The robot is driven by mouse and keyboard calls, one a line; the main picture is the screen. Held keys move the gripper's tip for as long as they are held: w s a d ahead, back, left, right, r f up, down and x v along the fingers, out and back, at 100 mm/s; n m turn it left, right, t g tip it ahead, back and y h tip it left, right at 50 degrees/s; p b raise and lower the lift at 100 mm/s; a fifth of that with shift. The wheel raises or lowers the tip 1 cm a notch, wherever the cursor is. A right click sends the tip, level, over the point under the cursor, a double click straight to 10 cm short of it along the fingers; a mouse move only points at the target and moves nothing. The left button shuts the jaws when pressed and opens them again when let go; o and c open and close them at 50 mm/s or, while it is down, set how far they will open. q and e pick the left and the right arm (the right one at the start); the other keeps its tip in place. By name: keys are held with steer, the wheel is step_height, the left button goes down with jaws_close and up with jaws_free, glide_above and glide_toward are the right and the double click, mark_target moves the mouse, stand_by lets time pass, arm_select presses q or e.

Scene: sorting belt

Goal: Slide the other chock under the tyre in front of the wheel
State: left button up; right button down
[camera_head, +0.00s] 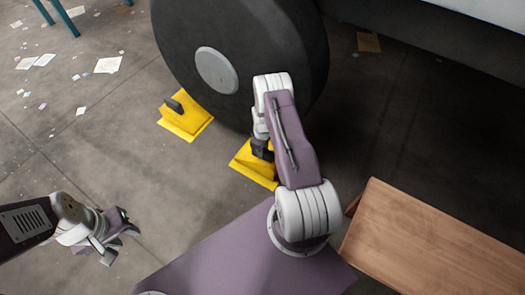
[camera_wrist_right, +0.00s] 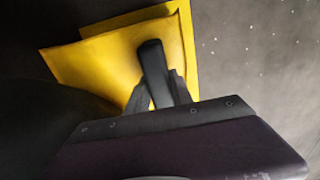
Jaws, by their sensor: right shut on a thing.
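A large black tyre (camera_head: 290,55) with a grey hub (camera_head: 217,70) stands at the top middle of the head view. One yellow chock (camera_head: 187,124) with a dark handle sits on the floor at the tyre's lower left. The other yellow chock (camera_head: 250,169) is at the tyre's lower right, partly hidden by my right arm. My right gripper (camera_head: 262,150) is shut on its black handle; the handle also shows between the fingers in the right wrist view (camera_wrist_right: 154,70). I cannot tell whether this chock touches the tyre. My left gripper (camera_head: 122,240) is open and empty at the lower left.
A wooden table or bench top (camera_head: 440,245) is at the lower right, close to my right arm. Paper scraps (camera_head: 107,65) lie on the grey floor at the left. A pale vehicle body edge (camera_head: 480,12) overhangs at the upper right. Floor between the left gripper and the chocks is clear.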

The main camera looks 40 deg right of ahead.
steer(key=shift+f, duration=0.1)
steer(key=c, duration=1)
jaws_free()
steer(key=shift+f, duration=0.15)
steer(key=shift+c, duration=0.2)
step_height(320, 180, up, 10)
steer(key=p, duration=0.6)
steer(key=shift+f+p, duration=0.25)
steer(key=shift+p, duration=0.05)
steer(key=shift+f, duration=0.15)
